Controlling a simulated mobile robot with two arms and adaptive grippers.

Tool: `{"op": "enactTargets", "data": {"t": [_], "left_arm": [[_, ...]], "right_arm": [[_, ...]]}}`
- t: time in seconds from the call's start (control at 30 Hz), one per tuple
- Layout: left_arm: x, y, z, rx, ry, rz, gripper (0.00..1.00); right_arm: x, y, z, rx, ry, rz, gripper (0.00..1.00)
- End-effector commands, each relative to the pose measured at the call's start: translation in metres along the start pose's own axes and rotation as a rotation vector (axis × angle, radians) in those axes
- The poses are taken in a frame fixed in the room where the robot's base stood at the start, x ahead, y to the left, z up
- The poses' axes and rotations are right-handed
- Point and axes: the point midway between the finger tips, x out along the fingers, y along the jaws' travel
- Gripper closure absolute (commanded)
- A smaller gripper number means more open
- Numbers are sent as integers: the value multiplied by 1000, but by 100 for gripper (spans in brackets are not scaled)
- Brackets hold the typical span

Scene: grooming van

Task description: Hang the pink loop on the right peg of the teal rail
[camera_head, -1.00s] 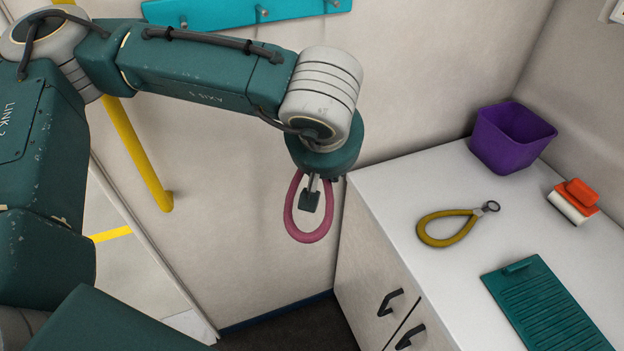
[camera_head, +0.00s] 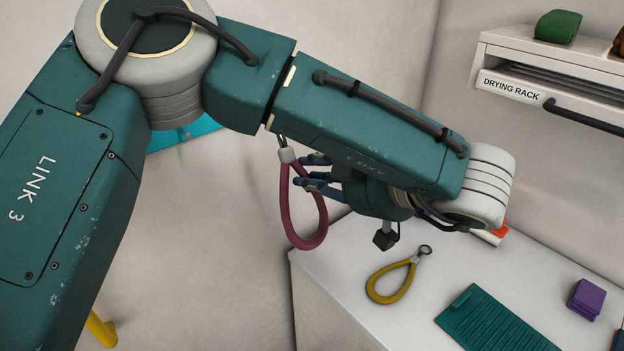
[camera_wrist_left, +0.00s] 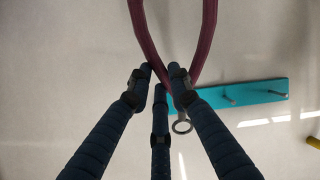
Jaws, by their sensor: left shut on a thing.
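The pink loop (camera_head: 306,242) has a small metal ring at one end and hangs in the air in the head view. My left gripper (camera_head: 308,172) is shut on the pink loop near its ring. The wrist view shows its dark fingers (camera_wrist_left: 160,82) closed around the loop (camera_wrist_left: 207,42), with the ring (camera_wrist_left: 181,127) between them. The teal rail (camera_head: 182,137) is mostly hidden behind my arm in the head view. In the wrist view the rail (camera_wrist_left: 255,89) shows beyond the fingers with two pegs, one (camera_wrist_left: 279,94) nearer its right end. The loop is off the pegs seen.
A white counter (camera_head: 345,318) holds a yellow loop (camera_head: 384,297), a teal ridged mat (camera_head: 490,322) and a purple block (camera_head: 587,298). A drying rack (camera_head: 512,88) is on the wall at upper right. A yellow bar (camera_head: 100,328) shows at lower left.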

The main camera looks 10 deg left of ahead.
Motion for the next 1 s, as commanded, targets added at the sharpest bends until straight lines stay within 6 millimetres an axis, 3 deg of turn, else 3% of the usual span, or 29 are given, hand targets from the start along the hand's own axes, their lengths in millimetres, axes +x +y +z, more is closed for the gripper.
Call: {"op": "enactTargets", "data": {"t": [1.0], "left_arm": [[58, 8, -19, 2, -3, -2, 100]], "right_arm": [[0, 6, 0, -1, 0, 6, 60]]}}
